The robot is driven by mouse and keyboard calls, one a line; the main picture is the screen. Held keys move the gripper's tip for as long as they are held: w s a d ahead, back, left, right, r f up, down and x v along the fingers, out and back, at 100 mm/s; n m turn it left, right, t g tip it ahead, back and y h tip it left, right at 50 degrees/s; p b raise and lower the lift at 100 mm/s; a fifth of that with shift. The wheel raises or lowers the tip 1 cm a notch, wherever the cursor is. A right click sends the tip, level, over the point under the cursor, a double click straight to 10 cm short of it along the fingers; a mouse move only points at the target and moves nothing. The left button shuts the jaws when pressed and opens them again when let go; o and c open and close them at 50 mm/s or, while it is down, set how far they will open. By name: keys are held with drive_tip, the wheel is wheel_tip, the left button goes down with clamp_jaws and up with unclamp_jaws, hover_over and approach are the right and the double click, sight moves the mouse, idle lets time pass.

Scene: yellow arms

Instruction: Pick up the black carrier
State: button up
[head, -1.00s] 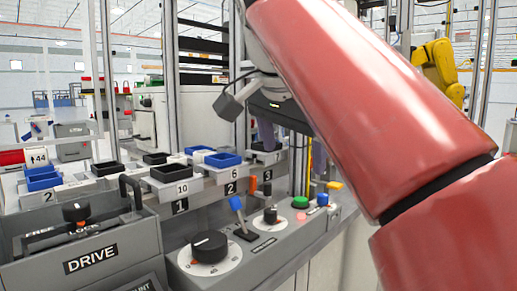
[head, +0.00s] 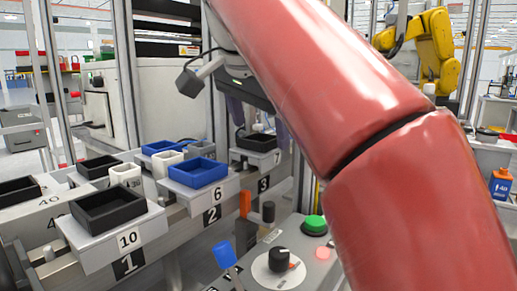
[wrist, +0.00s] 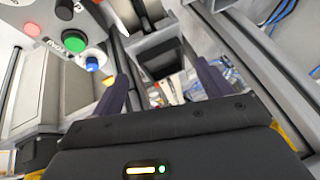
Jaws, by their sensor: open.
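My gripper (head: 258,122) is open, its dark purple fingers pointing down around the station marked 3 in the head view. A black carrier (head: 258,142), an open-topped tray, sits there on a grey block, below and between the fingers. In the wrist view, a black carrier (wrist: 165,63) shows ahead, between the spread fingers of my gripper (wrist: 162,80), apart from them. Other black carriers are in the head view: one on block 10 (head: 109,210), one behind it (head: 99,168) and one at the left edge (head: 18,191).
Blue trays (head: 198,173) stand on and behind block 6. White cups (head: 125,175) stand between the blocks. A control panel with a green button (head: 315,224) and knob (head: 279,260) is in front. A yellow robot arm (head: 437,50) stands behind.

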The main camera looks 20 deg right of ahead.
sight(262, 144)
drive_tip(key=x, duration=0.5)
drive_tip(key=shift+f, duration=0.15)
drive_tip(key=c, duration=0.9)
